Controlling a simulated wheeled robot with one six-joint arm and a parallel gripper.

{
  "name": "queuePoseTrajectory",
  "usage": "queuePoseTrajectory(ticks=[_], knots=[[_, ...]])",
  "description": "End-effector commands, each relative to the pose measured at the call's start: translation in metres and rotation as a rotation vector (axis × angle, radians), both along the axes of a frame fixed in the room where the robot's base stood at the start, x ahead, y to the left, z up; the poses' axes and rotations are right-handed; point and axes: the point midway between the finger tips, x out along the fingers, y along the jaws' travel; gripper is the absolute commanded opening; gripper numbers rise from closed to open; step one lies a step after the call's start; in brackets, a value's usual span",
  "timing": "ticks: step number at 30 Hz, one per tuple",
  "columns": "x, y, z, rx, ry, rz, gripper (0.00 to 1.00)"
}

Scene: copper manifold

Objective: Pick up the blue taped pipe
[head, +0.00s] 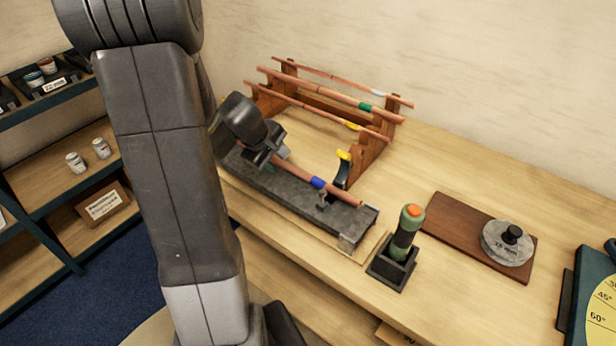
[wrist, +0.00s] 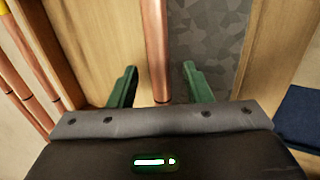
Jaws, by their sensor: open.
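The blue taped pipe (head: 341,194) is a copper pipe with a blue band. It lies lengthwise over a long grey bed (head: 290,205) on the bench. My gripper (head: 272,163) is over the pipe's left part and hides that end. In the wrist view the pipe (wrist: 154,45) runs between the two green fingers of my gripper (wrist: 160,70), with a gap on each side. The fingers are open and hold nothing. The blue band does not show there.
A wooden rack (head: 365,160) with several copper pipes stands behind the bed. A yellow-topped black clamp (head: 343,168) stands close behind the pipe. A green torch-like tool in a black holder (head: 392,272) and a brown board (head: 455,222) with a round weight (head: 505,247) are to the right.

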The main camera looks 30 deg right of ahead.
Motion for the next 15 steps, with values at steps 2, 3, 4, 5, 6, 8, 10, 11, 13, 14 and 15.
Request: queuePoseTrajectory(ticks=[2,3,4,5,6,8,10,11,13,14,15], knots=[[0.0001,-0.0002,-0.0002,0.000,0.000,0.000,0.45],[0.0001,-0.0001,0.0000,0.000,0.000,0.000,0.45],[0.0001,-0.0001,0.0000,0.000,0.000,0.000,0.45],[0.0001,-0.0001,0.0000,0.000,0.000,0.000,0.45],[0.0000,-0.0002,0.0000,0.000,0.000,0.000,0.41],[-0.0001,-0.0001,0.0000,0.000,0.000,0.000,0.29],[-0.0001,-0.0001,0.0000,0.000,0.000,0.000,0.15],[-0.0001,-0.0001,0.0000,0.000,0.000,0.000,0.10],[-0.0001,-0.0001,0.0001,0.000,0.000,0.000,0.00],[-0.0001,-0.0001,0.0001,0.000,0.000,0.000,0.00],[-0.0001,-0.0001,0.0001,0.000,0.000,0.000,0.00]])
